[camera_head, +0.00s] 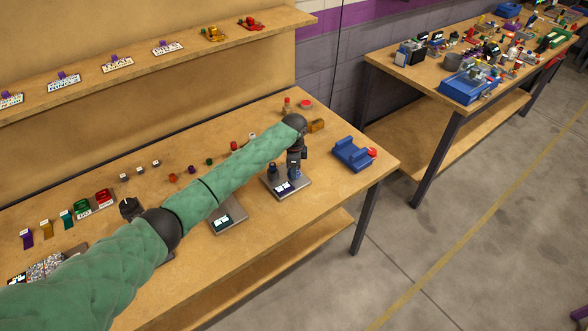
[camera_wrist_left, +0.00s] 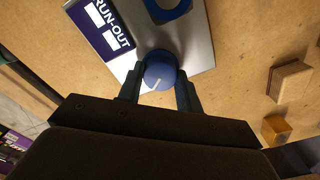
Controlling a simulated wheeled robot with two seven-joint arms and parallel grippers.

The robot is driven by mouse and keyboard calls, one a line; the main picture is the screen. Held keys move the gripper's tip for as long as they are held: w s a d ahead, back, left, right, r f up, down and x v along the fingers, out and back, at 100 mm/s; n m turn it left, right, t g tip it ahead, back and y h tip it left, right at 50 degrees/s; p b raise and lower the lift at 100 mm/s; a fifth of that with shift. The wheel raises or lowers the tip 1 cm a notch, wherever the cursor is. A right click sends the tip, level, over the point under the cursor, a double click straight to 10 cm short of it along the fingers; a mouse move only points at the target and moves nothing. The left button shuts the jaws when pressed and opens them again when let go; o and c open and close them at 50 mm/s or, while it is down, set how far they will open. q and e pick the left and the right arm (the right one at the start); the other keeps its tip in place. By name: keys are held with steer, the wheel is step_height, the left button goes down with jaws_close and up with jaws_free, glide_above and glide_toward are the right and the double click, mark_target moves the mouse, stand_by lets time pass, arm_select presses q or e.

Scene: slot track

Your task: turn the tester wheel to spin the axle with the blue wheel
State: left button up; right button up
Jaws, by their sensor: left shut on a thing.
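The run-out tester is a grey plate (camera_head: 300,185) with a dark "RUN-OUT" label, near the right end of the bench. In the left wrist view, the plate (camera_wrist_left: 203,52) carries a round blue tester wheel (camera_wrist_left: 160,68) with a white mark on its face. A second blue round part (camera_wrist_left: 168,8) on the plate is cut off at the top edge. My left gripper (camera_head: 294,172) points down at the tester. In the wrist view my left gripper (camera_wrist_left: 159,88) has its fingers on both sides of the tester wheel, shut on it. The axle cannot be made out. My right gripper is not in view.
A blue cradle (camera_head: 350,154) with a red part stands right of the tester. Another labelled plate (camera_head: 228,218) is to the left, beneath my arm. A shelf (camera_head: 130,72) with labelled parts runs along the back.

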arm_select(q)
steer(key=m, duration=0.2)
steer(key=shift+m+b, duration=0.35)
steer(key=shift+m, duration=0.05)
steer(key=shift+m+b, duration=0.3)
steer(key=shift+m, duration=1.1)
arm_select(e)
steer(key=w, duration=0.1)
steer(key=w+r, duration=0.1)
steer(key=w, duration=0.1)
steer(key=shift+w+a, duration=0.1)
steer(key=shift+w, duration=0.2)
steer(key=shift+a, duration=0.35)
arm_select(q)
steer(key=o, duration=0.9)
steer(key=shift+o, duration=0.5)
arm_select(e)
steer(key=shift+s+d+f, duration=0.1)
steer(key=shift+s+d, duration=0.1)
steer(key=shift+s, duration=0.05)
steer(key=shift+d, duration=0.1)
